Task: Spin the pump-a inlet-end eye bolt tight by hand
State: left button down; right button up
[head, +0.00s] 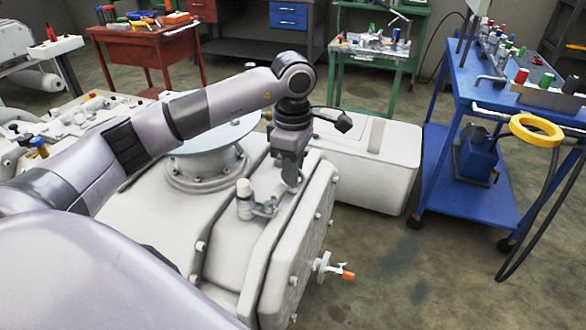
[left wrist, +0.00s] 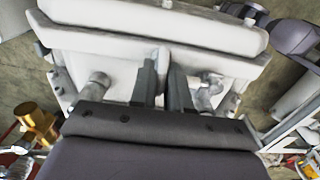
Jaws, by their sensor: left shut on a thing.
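The white vacuum pump (head: 215,225) fills the middle of the head view, with a round flange on top. My left gripper (head: 291,180) points down onto the top edge of its near end cover. In the left wrist view its two dark fingers (left wrist: 164,88) are closed around a pale grey eye bolt (left wrist: 163,58) at the cover's top. Only a small part of the eye bolt shows between the fingers, so I cannot tell how far it is seated. My right gripper is not in view.
A capped fitting (head: 245,198) stands on the pump just left of the gripper. An orange-handled valve (head: 335,270) sticks out of the end cover. A blue cart (head: 470,190) stands at the right, with open floor between.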

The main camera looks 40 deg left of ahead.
pick_arm(q)
jog(key=c, duration=1.2)
grip_release()
